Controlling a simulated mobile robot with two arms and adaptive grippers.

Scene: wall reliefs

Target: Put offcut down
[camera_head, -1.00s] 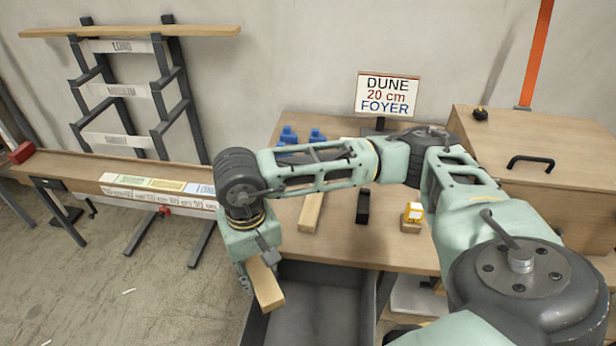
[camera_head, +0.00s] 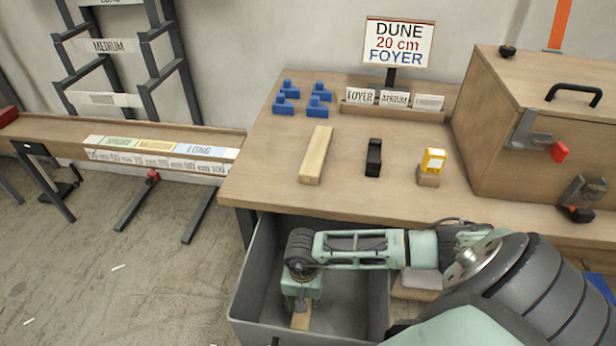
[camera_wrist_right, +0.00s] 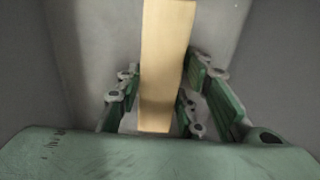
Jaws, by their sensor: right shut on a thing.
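The offcut is a short pale wooden piece (camera_head: 301,318), low inside the open grey bin (camera_head: 262,270) in front of the bench. In the right wrist view the offcut (camera_wrist_right: 165,60) lies lengthwise between the green fingers. My right gripper (camera_head: 301,308) reaches down into the bin and is shut on the offcut; it also shows in the right wrist view (camera_wrist_right: 158,95). Grey bin surfaces surround it there. Whether the offcut touches the bin floor I cannot tell. My left gripper is not in view.
On the bench (camera_head: 260,170) lie a longer wooden bar (camera_head: 316,155), several blue blocks (camera_head: 302,97), a black tool (camera_head: 374,157) and a yellow device (camera_head: 433,161). A wooden box (camera_head: 540,125) stands right. A labelled rail (camera_head: 160,150) runs left.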

